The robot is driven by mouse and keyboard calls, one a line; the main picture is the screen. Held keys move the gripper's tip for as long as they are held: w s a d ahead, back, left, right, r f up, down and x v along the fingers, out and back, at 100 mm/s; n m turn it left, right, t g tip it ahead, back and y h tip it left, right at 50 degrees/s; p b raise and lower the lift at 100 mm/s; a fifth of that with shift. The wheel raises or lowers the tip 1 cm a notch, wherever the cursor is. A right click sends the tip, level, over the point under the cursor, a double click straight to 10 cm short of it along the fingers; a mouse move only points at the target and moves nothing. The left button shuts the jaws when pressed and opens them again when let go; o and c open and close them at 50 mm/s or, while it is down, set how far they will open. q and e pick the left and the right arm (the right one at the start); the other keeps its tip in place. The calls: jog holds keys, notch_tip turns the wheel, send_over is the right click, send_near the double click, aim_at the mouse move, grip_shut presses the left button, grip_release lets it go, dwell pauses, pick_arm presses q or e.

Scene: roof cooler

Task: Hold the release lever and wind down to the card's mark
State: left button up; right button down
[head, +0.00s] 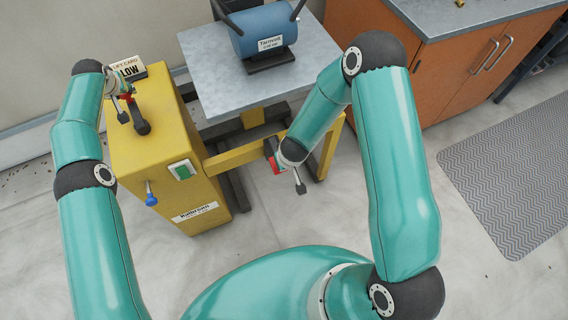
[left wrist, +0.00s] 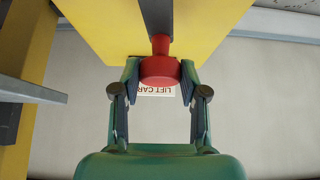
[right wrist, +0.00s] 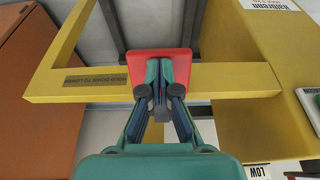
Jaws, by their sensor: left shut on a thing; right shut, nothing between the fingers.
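My left gripper (left wrist: 160,90) is shut on the red knob (left wrist: 160,70) of the dark crank (head: 140,122) on top of the yellow lift housing (head: 160,145). My right gripper (right wrist: 167,75) is shut and empty over the red lever plate (right wrist: 146,57) at the yellow frame bar, which is marked "HOLD DOWN TO LOWER". Its fingertips overlap the plate; I cannot tell how firmly they press. In the head view the red plate (head: 276,165) is partly hidden by my wrist.
The grey lift platform (head: 205,75) carries a blue tank (head: 268,30) labelled Tarmont. A green button (head: 182,170) and a blue-knobbed lever (head: 151,198) are on the housing. An orange cabinet (head: 460,65) stands right; a grey mat (head: 510,170) lies on the floor.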

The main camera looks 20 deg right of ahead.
pick_arm(q)
jog(key=shift+d, duration=1)
jog(key=shift+d, duration=0.75)
jog(key=shift+s+d, duration=0.15)
jog(key=shift+d, duration=0.1)
jog(key=shift+s+d, duration=0.35)
jog(key=shift+d, duration=0.5)
jog(key=shift+f, duration=0.1)
